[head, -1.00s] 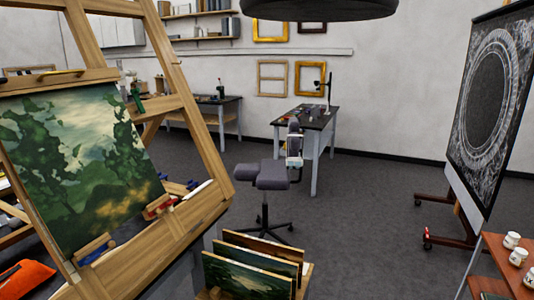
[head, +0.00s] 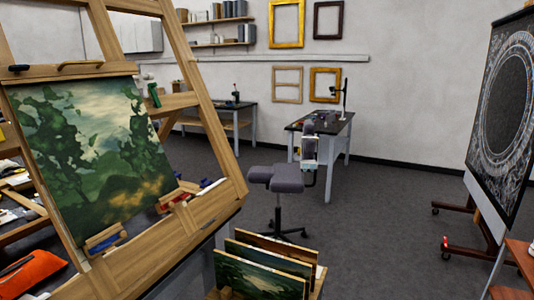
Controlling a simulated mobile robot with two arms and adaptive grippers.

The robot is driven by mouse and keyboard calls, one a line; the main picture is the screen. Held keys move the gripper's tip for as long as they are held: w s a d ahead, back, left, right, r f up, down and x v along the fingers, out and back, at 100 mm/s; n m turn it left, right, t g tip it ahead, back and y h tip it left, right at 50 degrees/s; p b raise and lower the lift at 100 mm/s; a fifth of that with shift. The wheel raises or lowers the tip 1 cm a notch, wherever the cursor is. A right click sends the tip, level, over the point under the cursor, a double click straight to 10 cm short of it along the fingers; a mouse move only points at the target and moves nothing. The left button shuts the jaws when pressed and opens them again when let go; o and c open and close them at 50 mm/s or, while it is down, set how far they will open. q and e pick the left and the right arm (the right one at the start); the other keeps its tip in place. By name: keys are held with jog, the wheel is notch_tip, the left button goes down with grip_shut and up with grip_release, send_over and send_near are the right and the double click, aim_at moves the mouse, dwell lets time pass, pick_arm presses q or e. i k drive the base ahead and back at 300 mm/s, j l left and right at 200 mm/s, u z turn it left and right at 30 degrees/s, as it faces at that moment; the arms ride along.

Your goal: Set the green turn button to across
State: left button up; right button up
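No turn button can be made out for certain. A small green item (head: 153,95) shows by the easel's upper crossbar, just right of the painting's top corner; I cannot tell what it is or how it is turned. The wooden easel (head: 213,140) fills the left side and holds a green landscape painting (head: 95,160). Small red and blue clamp-like pieces sit along its lower ledge. Neither of my grippers is in view.
A rack of canvases (head: 262,270) stands low in front, right of the easel. A grey swivel chair (head: 277,180) and a dark-topped workbench (head: 325,124) are behind. A black panel with a ring pattern (head: 505,110) stands at right. Grey floor between is open.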

aim_at(157, 103)
jog(key=i+l+u, duration=0.8)
jog(key=j, duration=0.1)
